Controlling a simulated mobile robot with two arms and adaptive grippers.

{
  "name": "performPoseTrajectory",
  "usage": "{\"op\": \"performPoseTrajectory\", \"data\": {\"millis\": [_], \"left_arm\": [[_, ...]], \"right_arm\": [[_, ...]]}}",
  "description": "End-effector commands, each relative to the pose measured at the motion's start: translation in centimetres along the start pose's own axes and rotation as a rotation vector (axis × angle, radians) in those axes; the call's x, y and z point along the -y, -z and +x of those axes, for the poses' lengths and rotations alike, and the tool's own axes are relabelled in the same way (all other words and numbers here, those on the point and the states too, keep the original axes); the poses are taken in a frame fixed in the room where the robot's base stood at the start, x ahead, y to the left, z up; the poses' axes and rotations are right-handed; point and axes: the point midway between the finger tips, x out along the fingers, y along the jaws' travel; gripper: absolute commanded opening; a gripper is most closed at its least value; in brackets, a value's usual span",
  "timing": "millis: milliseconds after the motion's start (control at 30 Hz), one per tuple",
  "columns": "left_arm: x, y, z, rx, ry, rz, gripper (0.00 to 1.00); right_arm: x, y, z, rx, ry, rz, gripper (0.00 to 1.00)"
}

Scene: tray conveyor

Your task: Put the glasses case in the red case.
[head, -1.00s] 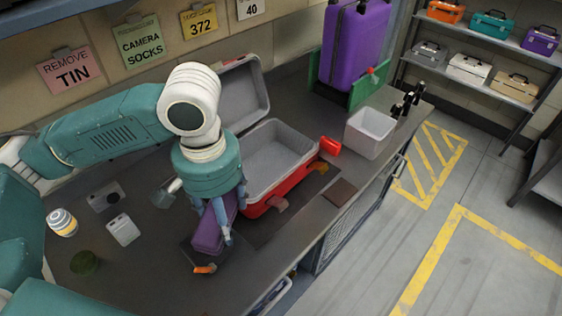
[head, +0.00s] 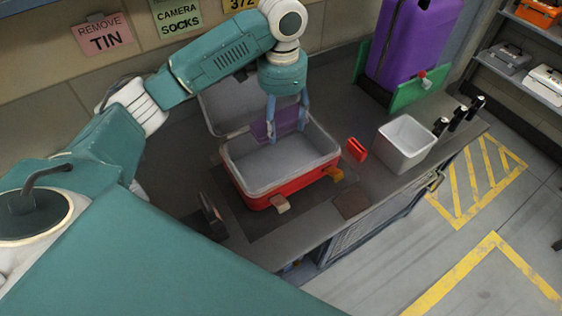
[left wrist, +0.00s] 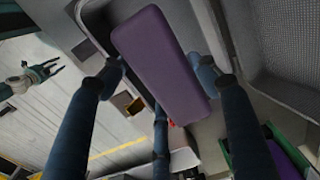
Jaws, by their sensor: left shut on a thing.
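The purple glasses case (head: 273,125) is held between the fingers of my left gripper (head: 287,128), over the back part of the open red case (head: 262,190). In the left wrist view the glasses case (left wrist: 160,62) lies lengthwise between the left fingers (left wrist: 160,80). The red case has a grey lining, and its lid (head: 232,108) stands open toward the wall. In the head view I cannot tell whether the glasses case touches the lining. My right gripper (left wrist: 48,70) shows small at the left of the left wrist view, with fingers apart and nothing seen between them.
A small red object (head: 357,149) and a white bin (head: 404,145) stand right of the red case. A purple suitcase (head: 412,42) stands in a green holder (head: 410,92) behind. A brown flat piece (head: 351,203) lies near the front edge. Notes hang on the wall.

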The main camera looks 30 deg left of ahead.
Motion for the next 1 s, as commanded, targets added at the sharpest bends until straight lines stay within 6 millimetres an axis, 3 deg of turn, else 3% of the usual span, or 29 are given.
{"op": "performPoseTrajectory", "data": {"millis": [200,400,833,1000], "left_arm": [[0.0,-0.2,6.0,0.006,-0.001,-0.003,0.32],[-0.1,-0.1,10.5,0.003,-0.001,-0.002,0.32],[-0.1,-0.1,15.6,0.002,0.0,-0.002,0.32],[-0.1,-0.1,16.5,0.0,0.001,-0.002,0.32]], "right_arm": [[-1.2,1.4,-1.1,-0.018,-0.014,-0.002,0.4],[-1.9,2.2,-1.6,-0.031,-0.022,0.002,0.4],[-1.8,1.5,-2.3,-0.02,-0.021,0.001,0.4],[-1.7,1.3,-2.3,-0.016,-0.02,0.0,0.4]]}}
